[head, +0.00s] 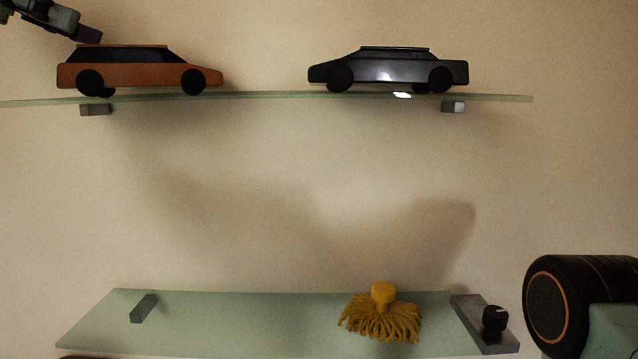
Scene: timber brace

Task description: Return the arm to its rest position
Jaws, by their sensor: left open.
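My left gripper (86,30) comes in at the top left corner, dark, with its fingertips just above the roof of the orange car (140,75). It is open, and no object shows between its fingers. I cannot tell whether a fingertip touches the roof. Most of the left arm is outside the picture. My right gripper is not in view. A rounded black arm joint with an orange ring, which looks like mine, shows at the lower right edge.
The orange car and a grey car (390,70) stand on the upper glass shelf (265,96). On the lower glass shelf (230,320) lies a yellow mop-like duster (382,315). A dark plate (468,310) with a black knob (495,318) is at its right end. Between the shelves is bare wall.

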